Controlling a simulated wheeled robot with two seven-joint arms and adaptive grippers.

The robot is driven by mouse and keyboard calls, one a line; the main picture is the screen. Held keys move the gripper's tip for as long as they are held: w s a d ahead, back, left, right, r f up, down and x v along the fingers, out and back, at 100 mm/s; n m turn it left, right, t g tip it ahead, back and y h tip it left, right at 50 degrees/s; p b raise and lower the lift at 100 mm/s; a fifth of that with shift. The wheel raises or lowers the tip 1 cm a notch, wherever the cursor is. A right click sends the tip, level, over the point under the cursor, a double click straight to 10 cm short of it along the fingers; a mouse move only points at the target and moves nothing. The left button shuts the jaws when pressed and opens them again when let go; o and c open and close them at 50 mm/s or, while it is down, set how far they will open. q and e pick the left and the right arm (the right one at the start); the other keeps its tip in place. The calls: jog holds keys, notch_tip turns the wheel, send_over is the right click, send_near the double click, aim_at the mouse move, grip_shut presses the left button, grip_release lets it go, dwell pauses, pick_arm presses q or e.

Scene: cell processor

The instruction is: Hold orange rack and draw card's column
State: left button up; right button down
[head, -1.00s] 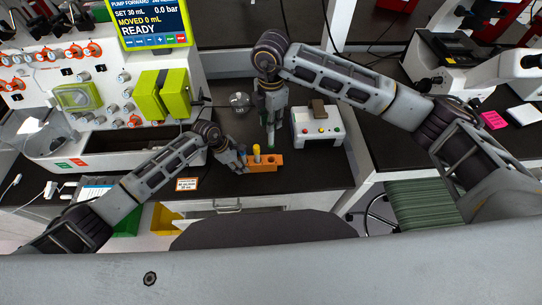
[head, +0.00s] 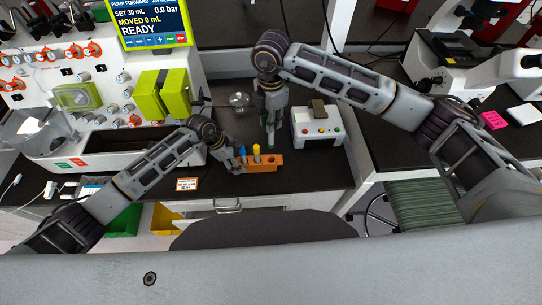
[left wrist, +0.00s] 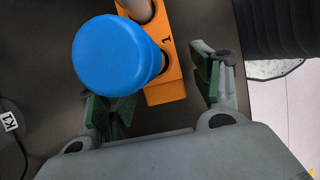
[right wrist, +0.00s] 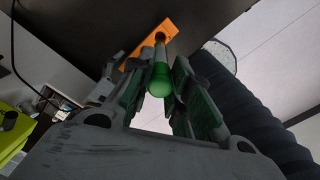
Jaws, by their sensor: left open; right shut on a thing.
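The orange rack (head: 268,166) lies on the dark bench and holds a blue-capped column (head: 242,151) and a yellow-capped column (head: 257,150). My left gripper (head: 238,166) is open at the rack's left end. In the left wrist view, its fingers (left wrist: 158,95) stand either side of the rack end marked 1 (left wrist: 172,88), and the blue cap (left wrist: 105,56) hides part of the rack. My right gripper (right wrist: 157,82) is shut on a green column (right wrist: 161,76), seen above and behind the rack in the head view (head: 270,147). A small orange-edged card (head: 187,184) stands left of the rack.
A white device with coloured buttons (head: 318,128) stands right of my right gripper. The pump machine with its screen (head: 152,22) fills the left. A round glass vessel (head: 239,101) stands behind. The bench's front edge is close to the rack.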

pick_arm(q)
jog(key=v, duration=0.9)
jog(key=shift+r, duration=0.35)
jog(key=shift+a+f, duration=0.1)
